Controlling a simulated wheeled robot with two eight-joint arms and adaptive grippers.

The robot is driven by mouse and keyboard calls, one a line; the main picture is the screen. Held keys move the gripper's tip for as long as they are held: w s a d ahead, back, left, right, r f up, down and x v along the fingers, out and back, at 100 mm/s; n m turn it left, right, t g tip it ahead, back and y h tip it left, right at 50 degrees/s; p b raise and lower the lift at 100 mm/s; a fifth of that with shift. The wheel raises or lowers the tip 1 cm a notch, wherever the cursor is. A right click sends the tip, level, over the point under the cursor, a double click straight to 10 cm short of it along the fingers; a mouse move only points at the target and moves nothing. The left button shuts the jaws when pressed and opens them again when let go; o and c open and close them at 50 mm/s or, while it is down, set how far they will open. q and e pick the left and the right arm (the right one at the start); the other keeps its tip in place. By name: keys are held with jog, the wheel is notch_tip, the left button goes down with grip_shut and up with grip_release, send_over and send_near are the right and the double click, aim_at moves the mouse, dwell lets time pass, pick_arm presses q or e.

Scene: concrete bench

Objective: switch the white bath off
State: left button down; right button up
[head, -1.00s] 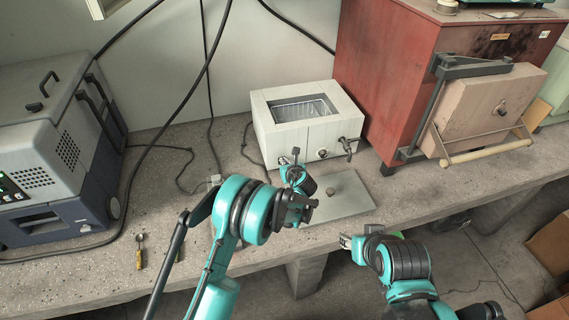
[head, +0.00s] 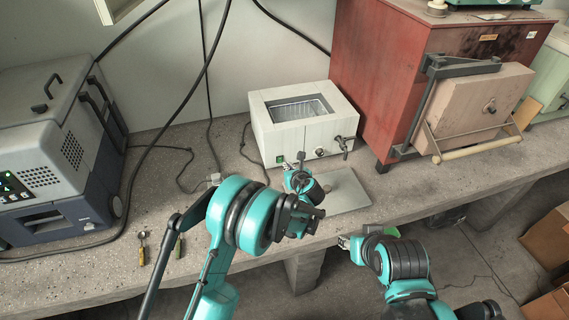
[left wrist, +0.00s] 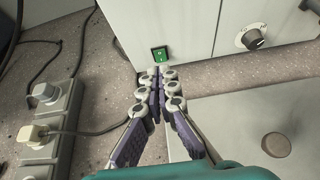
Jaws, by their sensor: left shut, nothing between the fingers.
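The white bath (head: 262,118) stands on the bench, a pale box with an open basin on top. Its green rocker switch (head: 280,159) is low on the front, at the left; it also shows in the left wrist view (left wrist: 160,54). A dial (left wrist: 253,39) sits to the right of the switch. My left gripper (head: 300,157) is in front of the bath. In the left wrist view its fingertips (left wrist: 160,72) are together, empty, just below the switch in the picture; I cannot tell whether they touch it. My right gripper (head: 343,241) hangs by the bench's front edge; its jaws are unclear.
A grey plate (head: 345,192) lies in front of the bath. A red furnace (head: 385,75) stands close on the right. A power strip (left wrist: 50,110) with plugs and cables lies to the left. A grey-blue machine (head: 50,140) and small tools (head: 141,250) are further left.

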pick_arm(q)
jog(key=v, duration=0.2)
jog(key=p+v, duration=0.1)
jog(key=v, duration=0.2)
jog(key=shift+w+r, duration=0.25)
jog(key=shift+r, duration=0.15)
jog(key=s+a+r+n+g, duration=0.4)
jog(key=s+a+r+n, duration=0.95)
jog(key=a+n, duration=0.35)
jog(key=s+a+n+h, duration=0.1)
jog(key=s+a+n, duration=0.1)
jog(key=s+n, duration=0.6)
jog(key=s+a+n+h, duration=0.2)
jog(key=s+n, duration=0.6)
jog(key=s, duration=0.3)
jog(key=shift+s+a+f+g, duration=0.35)
jog(key=shift+s+f+g, duration=0.05)
